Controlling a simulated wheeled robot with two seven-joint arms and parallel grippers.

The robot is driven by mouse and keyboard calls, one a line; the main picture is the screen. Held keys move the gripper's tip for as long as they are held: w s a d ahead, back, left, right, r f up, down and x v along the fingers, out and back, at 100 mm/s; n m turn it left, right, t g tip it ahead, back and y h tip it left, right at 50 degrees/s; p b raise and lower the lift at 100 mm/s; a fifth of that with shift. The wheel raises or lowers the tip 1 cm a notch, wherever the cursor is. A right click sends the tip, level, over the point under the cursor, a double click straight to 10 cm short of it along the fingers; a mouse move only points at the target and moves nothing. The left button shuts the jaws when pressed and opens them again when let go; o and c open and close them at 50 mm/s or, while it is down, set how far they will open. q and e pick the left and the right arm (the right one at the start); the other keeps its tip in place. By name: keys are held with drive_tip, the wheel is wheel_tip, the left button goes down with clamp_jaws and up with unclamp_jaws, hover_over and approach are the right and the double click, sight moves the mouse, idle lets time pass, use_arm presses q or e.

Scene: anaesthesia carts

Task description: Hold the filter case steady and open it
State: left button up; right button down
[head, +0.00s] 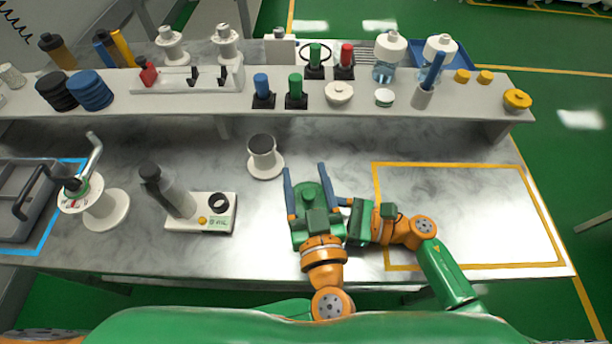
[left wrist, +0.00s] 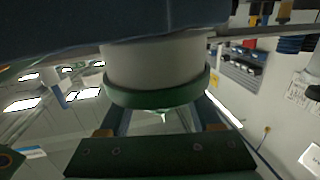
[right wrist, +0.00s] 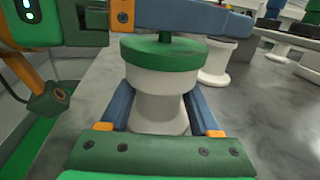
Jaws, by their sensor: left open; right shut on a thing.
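The filter case is a white, waisted round body with a green lid. Its lid (head: 310,190) shows in the head view between the fingers of my left gripper (head: 306,172). The white body (right wrist: 158,112) and green lid show in the right wrist view. My right gripper (right wrist: 160,98) is shut on the white body, one blue finger on each side. My left gripper is open, its fingers spread around the lid's level, and one finger crosses above it in the right wrist view. The case (left wrist: 158,62) appears upside down in the left wrist view. The right fingertips are hidden in the head view.
A grey cup on a white base (head: 264,160) stands behind and left of the case. A white device with a grey handle (head: 205,212) stands further left. A yellow-outlined area (head: 465,215) on the right is clear. A raised shelf (head: 220,108) with bottles and fittings runs behind.

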sight(306, 186)
use_arm(q)
clamp_jaws()
drive_tip(key=shift+r, duration=0.1)
idle(0.7)
drive_tip(key=shift+r, duration=1.05)
wheel_tip(306, 186, up, 4)
drive_tip(key=shift+r, duration=0.1)
use_arm(e)
drive_tip(key=shift+c, duration=0.2)
unclamp_jaws()
